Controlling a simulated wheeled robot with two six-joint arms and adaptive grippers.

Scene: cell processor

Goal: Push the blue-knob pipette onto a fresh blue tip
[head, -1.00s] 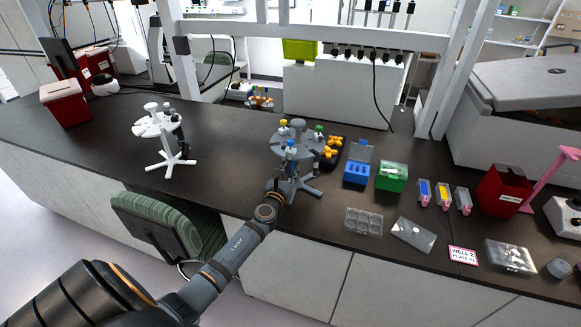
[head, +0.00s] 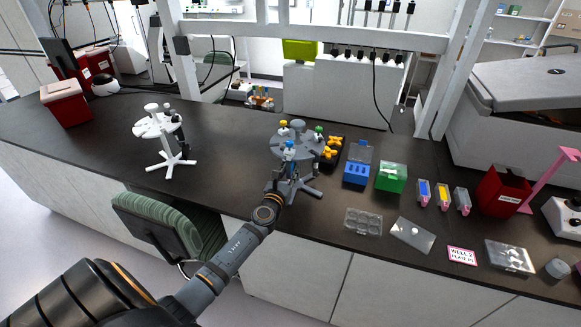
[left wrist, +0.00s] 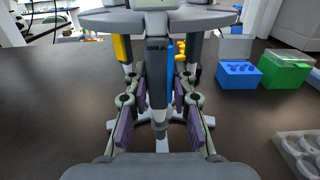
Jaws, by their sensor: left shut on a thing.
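The blue-knob pipette (head: 289,150) hangs upright at the front of the grey round pipette stand (head: 309,150). My left gripper (head: 281,181) is at the front of this stand. In the left wrist view the pipette's grey and blue body (left wrist: 157,72) is between the purple-padded fingers of my left gripper (left wrist: 158,108), which is shut on it. The pipette's upper end is cut off in that view. The open blue tip box (head: 356,173) stands to the right of the stand and also shows in the wrist view (left wrist: 239,76). My right gripper is not in view.
Yellow (head: 283,124) and green (head: 319,130) knob pipettes share the stand. An orange-topped rack (head: 332,152) and a green box (head: 391,177) stand nearby. A clear well plate (head: 363,221) lies near the front edge.

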